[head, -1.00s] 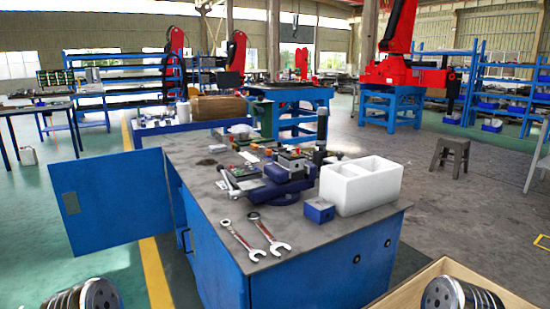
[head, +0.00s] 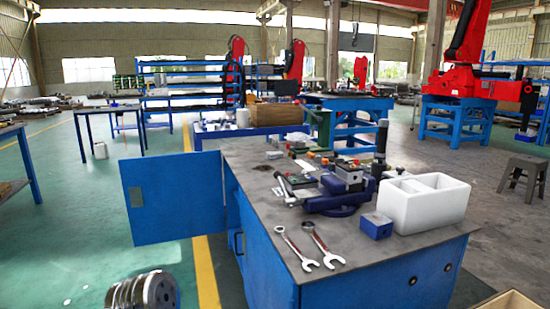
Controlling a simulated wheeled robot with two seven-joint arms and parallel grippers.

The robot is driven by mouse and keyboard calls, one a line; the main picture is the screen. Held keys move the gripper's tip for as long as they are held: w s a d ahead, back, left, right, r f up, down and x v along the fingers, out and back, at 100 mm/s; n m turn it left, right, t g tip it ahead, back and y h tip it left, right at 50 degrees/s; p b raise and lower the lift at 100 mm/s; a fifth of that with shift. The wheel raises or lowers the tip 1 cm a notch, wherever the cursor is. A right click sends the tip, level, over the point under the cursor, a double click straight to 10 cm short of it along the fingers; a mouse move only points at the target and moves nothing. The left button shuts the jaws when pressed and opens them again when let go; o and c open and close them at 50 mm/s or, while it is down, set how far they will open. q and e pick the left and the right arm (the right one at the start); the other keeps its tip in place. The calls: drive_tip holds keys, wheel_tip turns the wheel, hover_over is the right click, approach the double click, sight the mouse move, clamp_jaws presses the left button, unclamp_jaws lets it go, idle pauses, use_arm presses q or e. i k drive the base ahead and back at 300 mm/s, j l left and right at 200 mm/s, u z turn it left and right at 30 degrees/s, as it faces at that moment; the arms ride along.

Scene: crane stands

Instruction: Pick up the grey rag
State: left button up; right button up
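I cannot make out a grey rag for sure in the head view. A small dark flat patch (head: 262,168) lies on the far left part of the grey top of the blue workbench (head: 262,205), too small to tell what it is. Neither my left nor my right gripper shows in the head view.
The bench holds two wrenches (head: 322,246), a blue block (head: 377,226), a white two-part box (head: 425,203) and a blue vise (head: 340,197). Its blue cabinet door (head: 172,197) stands open on the left. The green floor (head: 60,245) at the left is mostly free.

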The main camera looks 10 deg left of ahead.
sight(273, 156)
drive_tip(key=j+z, duration=0.15)
drive_tip(key=z, duration=0.7)
drive_tip(key=j+z, duration=0.45)
drive_tip(key=k+j+z, duration=0.15)
drive_tip(key=z, duration=0.3)
drive_tip(key=k+j+z, duration=0.15)
drive_tip(key=z, duration=0.3)
drive_tip(key=k+j+z, duration=0.2)
drive_tip(key=z, duration=0.25)
drive_tip(key=k+j+z, duration=0.25)
drive_tip(key=z, duration=0.2)
drive_tip(key=k+j+z, duration=0.2)
drive_tip(key=z, duration=0.25)
drive_tip(key=k+j+z, duration=0.1)
drive_tip(key=z, duration=0.35)
drive_tip(key=k+z, duration=0.35)
drive_tip(key=z, duration=0.15)
drive_tip(key=k+j, duration=0.1)
drive_tip(key=k, duration=0.35)
drive_tip(key=k+j, duration=0.1)
drive_tip(key=k, duration=0.35)
